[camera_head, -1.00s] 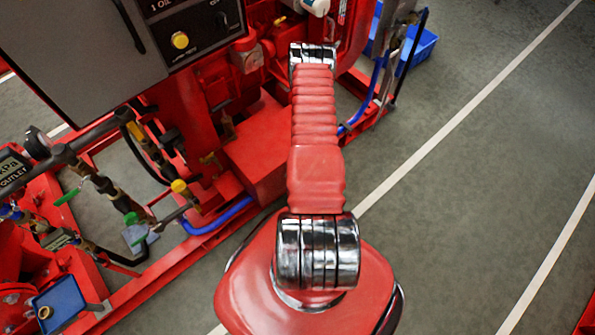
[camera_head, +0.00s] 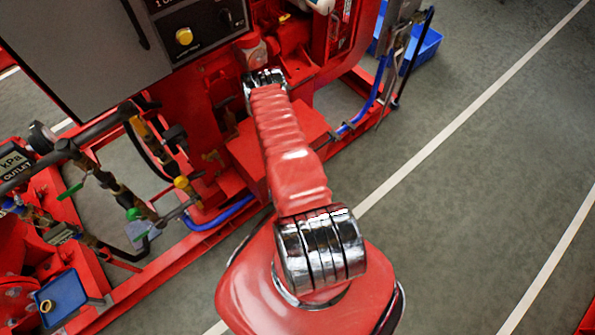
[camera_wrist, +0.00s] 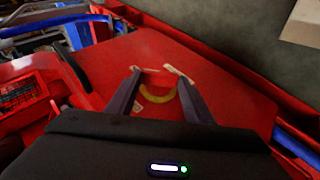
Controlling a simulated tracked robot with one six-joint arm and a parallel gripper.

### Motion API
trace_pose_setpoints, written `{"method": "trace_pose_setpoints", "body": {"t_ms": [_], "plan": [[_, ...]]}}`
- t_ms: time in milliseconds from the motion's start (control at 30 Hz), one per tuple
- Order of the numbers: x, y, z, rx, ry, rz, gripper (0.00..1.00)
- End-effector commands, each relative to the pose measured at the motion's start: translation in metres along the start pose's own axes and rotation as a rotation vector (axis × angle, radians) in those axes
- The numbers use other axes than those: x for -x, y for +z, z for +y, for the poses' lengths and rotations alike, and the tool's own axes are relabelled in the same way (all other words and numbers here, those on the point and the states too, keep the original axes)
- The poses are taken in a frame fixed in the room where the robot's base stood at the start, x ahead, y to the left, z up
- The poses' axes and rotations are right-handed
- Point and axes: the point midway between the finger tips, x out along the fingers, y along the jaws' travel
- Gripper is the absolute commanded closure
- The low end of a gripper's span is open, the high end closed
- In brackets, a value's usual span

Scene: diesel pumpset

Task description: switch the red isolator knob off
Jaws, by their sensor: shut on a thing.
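In the wrist view my gripper (camera_wrist: 154,72) has its two dark fingers on either side of a small red part, which looks like the red isolator knob (camera_wrist: 155,82). A yellow curved band (camera_wrist: 157,98) shows between the fingers around it. The jaws are shut on this part, and most of its shape blends into the red surface behind. Its turned position cannot be read. In the head view the gripper and the knob are hidden; only my arm shows, reaching toward the red pumpset.
A grey control box (camera_head: 85,45) with a yellow button (camera_head: 184,37) stands left of my arm. Pipes and valves (camera_head: 120,190) fill the lower left. A blue crate (camera_head: 425,48) sits at the back. The grey floor (camera_head: 470,190) on the right is clear.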

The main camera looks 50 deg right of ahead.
Motion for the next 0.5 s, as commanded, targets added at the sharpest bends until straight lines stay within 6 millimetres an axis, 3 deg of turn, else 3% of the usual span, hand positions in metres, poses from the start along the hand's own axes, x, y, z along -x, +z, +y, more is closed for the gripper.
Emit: {"method": "trace_pose_setpoints", "body": {"t_ms": [33, 500], "plan": [[0.001, 0.000, -0.008, 0.026, 0.022, 0.003, 0.75], [-0.003, 0.002, -0.019, 0.167, 0.371, 0.006, 0.76]]}}
